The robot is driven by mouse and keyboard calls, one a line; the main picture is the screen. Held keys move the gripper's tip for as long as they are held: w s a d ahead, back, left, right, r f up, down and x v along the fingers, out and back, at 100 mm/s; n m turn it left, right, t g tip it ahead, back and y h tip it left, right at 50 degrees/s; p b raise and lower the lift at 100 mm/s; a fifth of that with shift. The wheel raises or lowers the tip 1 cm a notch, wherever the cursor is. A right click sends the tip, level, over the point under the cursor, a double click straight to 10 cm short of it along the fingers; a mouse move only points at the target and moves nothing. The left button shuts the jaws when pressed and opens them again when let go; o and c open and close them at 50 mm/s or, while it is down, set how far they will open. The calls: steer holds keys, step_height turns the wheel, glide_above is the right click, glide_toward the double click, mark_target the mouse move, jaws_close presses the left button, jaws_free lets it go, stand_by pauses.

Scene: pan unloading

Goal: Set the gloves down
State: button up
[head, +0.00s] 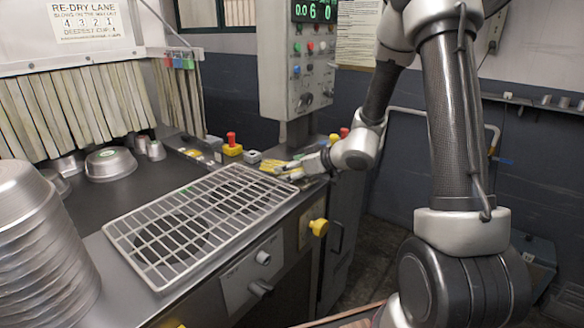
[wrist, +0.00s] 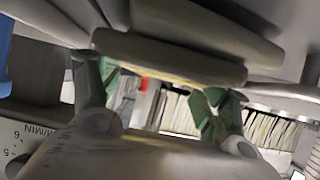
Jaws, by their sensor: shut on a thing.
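The gloves (head: 281,167), small and yellow with pale parts, are at my gripper's tip in the head view. My gripper (head: 298,171) is at the right back corner of the wire rack, by the counter's edge, and is shut on the gloves. In the wrist view, its green-padded fingers (wrist: 155,95) show on both sides of grey, rounded glove shapes (wrist: 170,57) with a yellowish edge. Whether the gloves touch the counter or hang just above it cannot be told.
A white wire rack (head: 200,222) covers a dark opening in the counter. A tall stack of metal pans (head: 38,255) stands at the left. A yellow-and-red button box (head: 232,146) and a control panel (head: 298,60) stand behind my gripper. A yellow knob (head: 318,227) sticks out in front.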

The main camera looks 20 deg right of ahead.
steer(key=shift+f, duration=0.35)
steer(key=o, duration=1.2)
steer(key=shift+f, duration=0.1)
steer(key=shift+s, duration=0.1)
